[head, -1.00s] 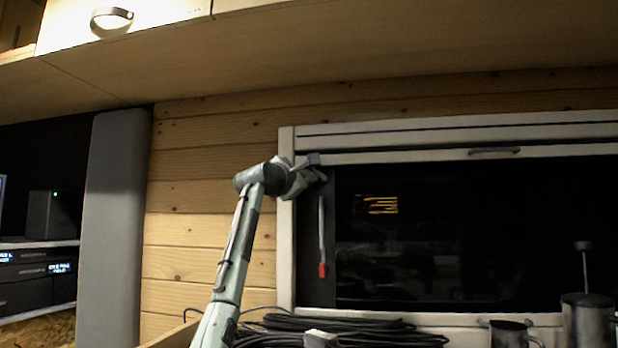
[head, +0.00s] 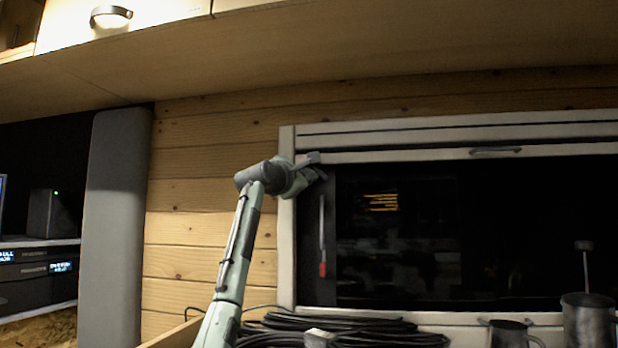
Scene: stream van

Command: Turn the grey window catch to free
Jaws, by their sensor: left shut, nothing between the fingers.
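The grey window catch (head: 322,230) is a slim lever with a red tip, on the dark strip at the left side of the window (head: 400,240). It hangs straight down, its red end lowest. My left gripper (head: 317,167) is shut and empty at the window's upper left corner, just above the visible top of the catch. It overlaps the white frame in the picture and hides whatever lies behind it. I cannot tell whether it touches the catch. My right gripper is not in view.
A white blind housing with a handle (head: 496,150) runs along the window top. A wooden cabinet (head: 300,50) overhangs above. Below are coiled black cables (head: 340,328), a mug (head: 510,334) and a metal pot (head: 588,320). A grey panel (head: 115,220) stands left.

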